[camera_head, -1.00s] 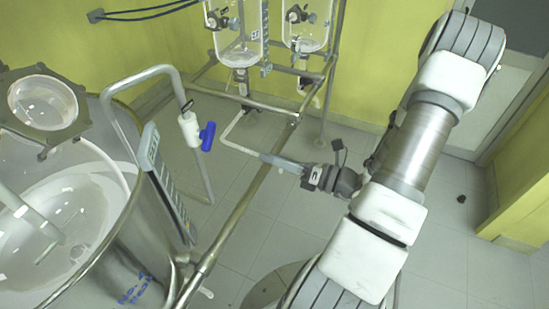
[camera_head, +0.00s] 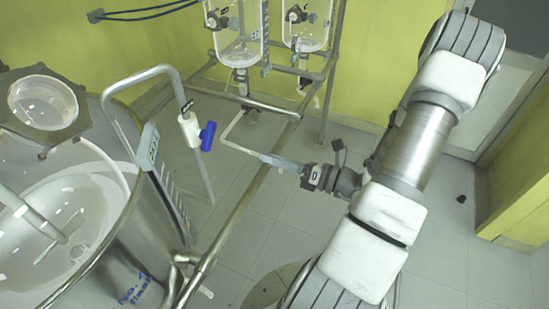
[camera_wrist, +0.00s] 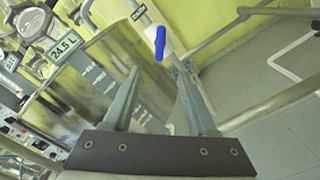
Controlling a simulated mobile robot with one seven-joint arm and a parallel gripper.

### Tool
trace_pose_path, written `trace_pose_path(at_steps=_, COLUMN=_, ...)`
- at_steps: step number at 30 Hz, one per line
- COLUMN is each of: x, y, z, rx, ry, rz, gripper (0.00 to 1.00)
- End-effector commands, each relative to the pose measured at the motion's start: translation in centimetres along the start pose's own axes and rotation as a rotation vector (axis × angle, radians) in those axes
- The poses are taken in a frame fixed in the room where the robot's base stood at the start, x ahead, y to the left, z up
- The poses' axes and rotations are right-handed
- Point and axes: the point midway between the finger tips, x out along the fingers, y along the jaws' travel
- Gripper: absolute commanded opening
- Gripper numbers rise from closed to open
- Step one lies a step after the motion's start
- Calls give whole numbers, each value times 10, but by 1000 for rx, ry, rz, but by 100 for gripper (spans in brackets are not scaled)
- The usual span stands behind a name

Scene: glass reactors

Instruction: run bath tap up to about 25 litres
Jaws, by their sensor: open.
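The bath (camera_head: 140,245) is a steel vessel at the left of the head view, with pale liquid inside. Its tap is a white valve (camera_head: 188,129) with a blue handle (camera_head: 208,136) on a bent steel pipe (camera_head: 160,72). The blue handle also shows in the wrist view (camera_wrist: 160,43), beyond and between my fingertips. A label (camera_wrist: 62,47) there appears to read 24.5 L. My gripper (camera_head: 270,160) is open and empty, right of the handle and apart from it in the head view. Its two fingers (camera_wrist: 158,72) show in the wrist view.
A steel rail (camera_head: 235,215) runs diagonally between the bath and my arm. Two glass reactors (camera_head: 240,40) hang on a frame at the back.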

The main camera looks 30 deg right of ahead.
Motion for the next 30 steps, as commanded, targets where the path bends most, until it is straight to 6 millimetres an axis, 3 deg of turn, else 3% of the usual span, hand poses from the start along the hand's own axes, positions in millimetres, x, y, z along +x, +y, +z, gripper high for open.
trace_pose_path(at_steps=7, x=0, y=-1, z=-1, rx=-14, ry=1, rz=0, gripper=57)
trace_pose_path(at_steps=11, x=-1, y=-6, z=-3, rx=-143, ry=8, rz=-3, gripper=57)
trace_pose_path(at_steps=30, x=-4, y=-22, z=-2, rx=-1733, ry=49, rz=8, gripper=57)
